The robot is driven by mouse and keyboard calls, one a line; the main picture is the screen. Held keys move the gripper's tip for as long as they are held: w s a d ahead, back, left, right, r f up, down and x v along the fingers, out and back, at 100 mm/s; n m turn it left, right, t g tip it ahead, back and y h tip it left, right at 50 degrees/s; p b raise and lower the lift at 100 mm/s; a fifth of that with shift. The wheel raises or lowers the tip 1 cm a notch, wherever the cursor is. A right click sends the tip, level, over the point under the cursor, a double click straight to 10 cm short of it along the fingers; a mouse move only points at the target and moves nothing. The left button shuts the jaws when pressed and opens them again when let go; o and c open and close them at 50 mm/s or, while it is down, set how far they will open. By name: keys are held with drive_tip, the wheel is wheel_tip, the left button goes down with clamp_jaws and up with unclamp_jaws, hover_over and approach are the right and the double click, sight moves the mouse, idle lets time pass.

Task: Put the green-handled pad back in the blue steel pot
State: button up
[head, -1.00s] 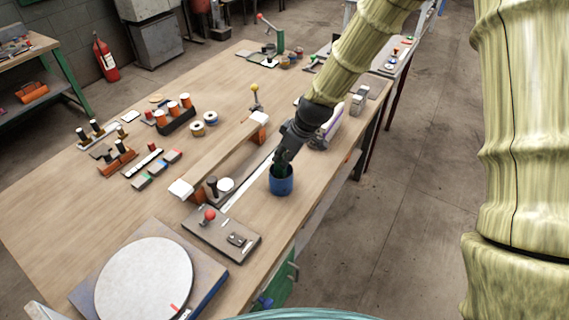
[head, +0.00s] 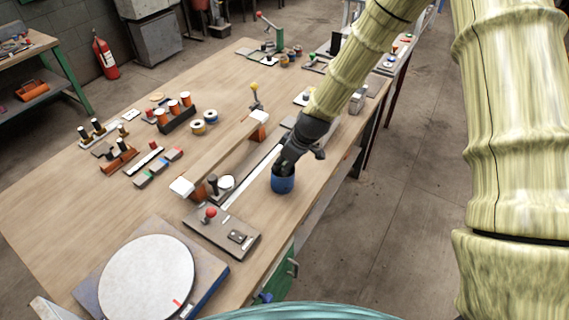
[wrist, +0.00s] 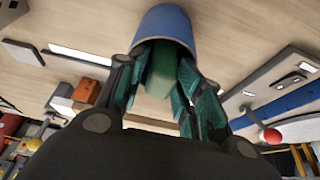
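The blue steel pot (head: 283,182) stands on the bench near its right edge, and it also shows at the top of the wrist view (wrist: 165,20). The green handle (wrist: 160,72) of the pad sticks out of the pot's mouth. My gripper (wrist: 162,80) is right over the pot, with its fingers on both sides of the handle. The fingers look spread, with small gaps beside the handle. Fingertips and the lower part of the pad are hidden in the pot. In the head view, my gripper covers the pot's mouth.
A plate with a red knob (head: 210,213) and a long wooden bar (head: 222,158) on raised ends lie left of the pot. A white round disc (head: 150,278) is at the front. Spools and small blocks stand farther left. Bare wood lies right of the pot.

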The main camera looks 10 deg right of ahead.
drive_tip(key=shift+r, duration=0.15)
idle(0.3)
drive_tip(key=b+v, duration=0.2)
drive_tip(key=v, duration=0.9)
drive_tip(key=shift+s+r+b, duration=0.15)
drive_tip(key=shift+r+b, duration=0.2)
drive_tip(key=shift+d, duration=0.1)
idle(1.1)
